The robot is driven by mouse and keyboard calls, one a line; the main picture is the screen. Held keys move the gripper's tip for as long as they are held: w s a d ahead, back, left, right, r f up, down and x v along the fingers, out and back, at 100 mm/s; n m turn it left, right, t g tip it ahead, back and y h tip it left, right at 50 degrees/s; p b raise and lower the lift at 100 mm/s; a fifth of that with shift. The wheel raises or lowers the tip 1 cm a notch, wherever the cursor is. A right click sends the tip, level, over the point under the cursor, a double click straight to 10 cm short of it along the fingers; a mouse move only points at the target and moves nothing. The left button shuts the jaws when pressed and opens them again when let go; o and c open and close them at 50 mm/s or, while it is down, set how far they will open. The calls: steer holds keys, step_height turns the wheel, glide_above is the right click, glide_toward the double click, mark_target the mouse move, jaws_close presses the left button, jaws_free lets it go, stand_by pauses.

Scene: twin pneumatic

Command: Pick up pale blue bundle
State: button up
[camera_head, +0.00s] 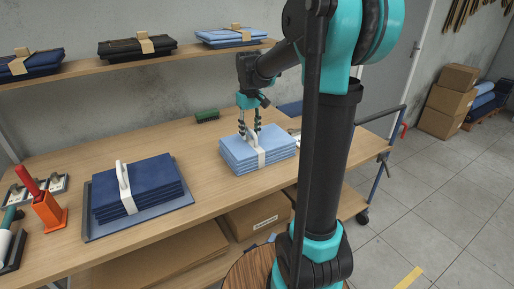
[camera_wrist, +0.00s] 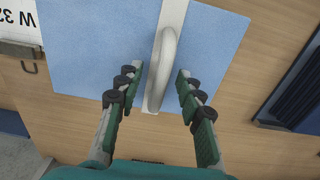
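The pale blue bundle (camera_head: 276,156) is a folded stack on the workbench with a white band and a raised white handle (camera_wrist: 160,68). It also shows in the wrist view (camera_wrist: 98,45). My gripper (camera_head: 249,131) points down just above the bundle at its band. In the wrist view my gripper (camera_wrist: 158,88) is open, with one finger on each side of the handle. A gap shows between each finger and the handle. I cannot tell exactly how deep the fingertips reach beside the handle.
A dark blue bundle (camera_head: 152,183) with a white handle lies on a grey tray (camera_head: 92,232) to the left. An orange holder (camera_head: 48,211) stands at the far left. A green brush-like block (camera_head: 207,116) lies behind. A shelf (camera_head: 93,74) with folded stacks runs above the bench (camera_head: 215,200).

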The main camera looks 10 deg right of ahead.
steer(key=shift+f, duration=0.1)
jaws_close()
stand_by(0.5)
